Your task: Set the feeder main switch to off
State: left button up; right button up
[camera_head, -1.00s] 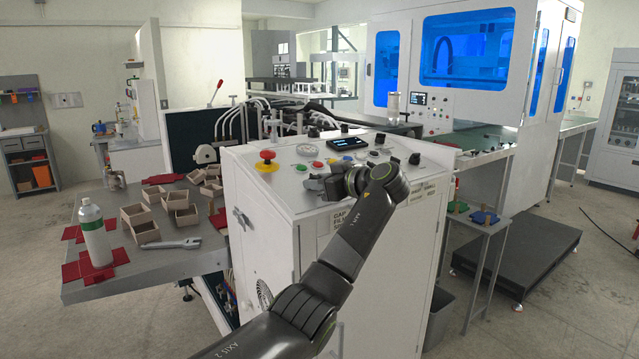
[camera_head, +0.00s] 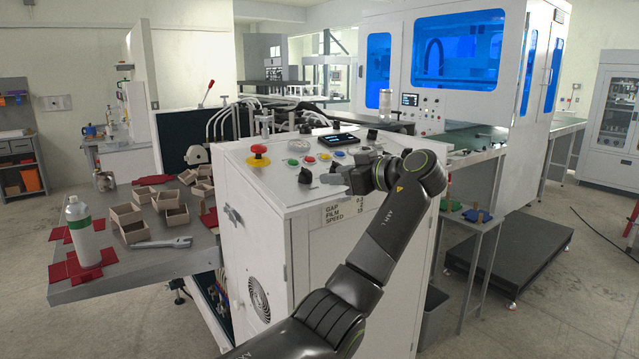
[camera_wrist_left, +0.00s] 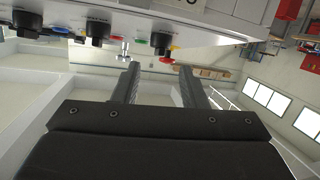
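The white control cabinet (camera_head: 262,215) carries a sloping panel with a red mushroom button (camera_head: 259,155), coloured buttons, a small dark screen (camera_head: 339,140) and several black knobs. One black knob (camera_head: 305,175) sits near the panel's front edge, just left of my left gripper (camera_head: 333,181). I cannot tell which knob is the feeder main switch; the labels are too small to read. The left gripper points left above the front of the panel. In the left wrist view its two fingers (camera_wrist_left: 160,85) are apart with nothing between them, and black knobs (camera_wrist_left: 97,30) show beyond. My right gripper is out of view.
A large white machine (camera_head: 460,95) with blue windows stands behind. A small stand with coloured trays (camera_head: 476,216) is at right.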

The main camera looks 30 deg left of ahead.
pick_arm(q)
jog(key=b+v, duration=0.1)
jog(key=v, duration=0.7)
jog(key=shift+d+b, duration=0.35)
jog(key=shift+d, duration=0.05)
jog(key=shift+s, duration=0.1)
